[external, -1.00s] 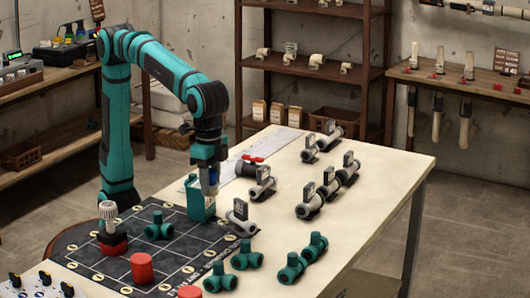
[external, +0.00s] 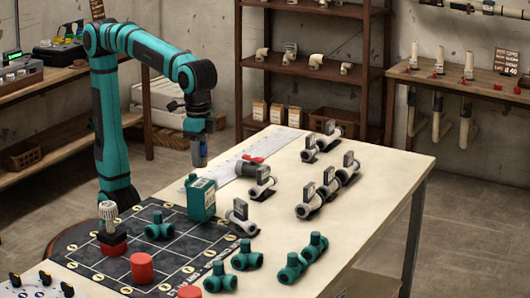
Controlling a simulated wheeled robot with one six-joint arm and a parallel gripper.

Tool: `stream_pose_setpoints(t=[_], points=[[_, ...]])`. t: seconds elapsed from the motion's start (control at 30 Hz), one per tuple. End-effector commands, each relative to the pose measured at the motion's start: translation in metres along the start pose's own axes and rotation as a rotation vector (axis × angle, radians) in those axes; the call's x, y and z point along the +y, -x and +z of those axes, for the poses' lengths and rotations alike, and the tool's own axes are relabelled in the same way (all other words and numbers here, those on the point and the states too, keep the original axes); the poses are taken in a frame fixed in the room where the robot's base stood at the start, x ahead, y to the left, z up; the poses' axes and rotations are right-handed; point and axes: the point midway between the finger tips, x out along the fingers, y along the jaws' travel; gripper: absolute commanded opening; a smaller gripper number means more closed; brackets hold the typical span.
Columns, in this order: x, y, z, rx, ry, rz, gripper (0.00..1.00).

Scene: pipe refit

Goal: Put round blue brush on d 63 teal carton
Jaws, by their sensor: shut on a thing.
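My gripper (external: 199,163) points down in the external view and is shut on a small dark-blue thing (external: 198,150), which looks like the round blue brush. The jaws hide much of it, and its tip is too small to make out. The teal carton (external: 201,202) stands upright at the back right edge of the dark grid mat, with a pale label near its top. My gripper is above the carton's top in the picture, with a visible gap between them.
Grey pipe pieces with gauges (external: 240,216) and a red-handled valve (external: 249,167) stand to the carton's right. Several teal fittings (external: 247,257) are nearer the front.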

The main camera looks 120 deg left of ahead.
Motion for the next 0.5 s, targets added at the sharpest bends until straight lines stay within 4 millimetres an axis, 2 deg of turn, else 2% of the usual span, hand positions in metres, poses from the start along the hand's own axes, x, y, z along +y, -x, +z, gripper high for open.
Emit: stream_pose_setpoints(t=[0.27, 0.5], points=[[0.0, -0.02, 0.0, -0.001, 0.0, 0.0, 0.16], [0.0, -0.048, 0.0, 0.0, 0.0, 0.0, 0.16]])
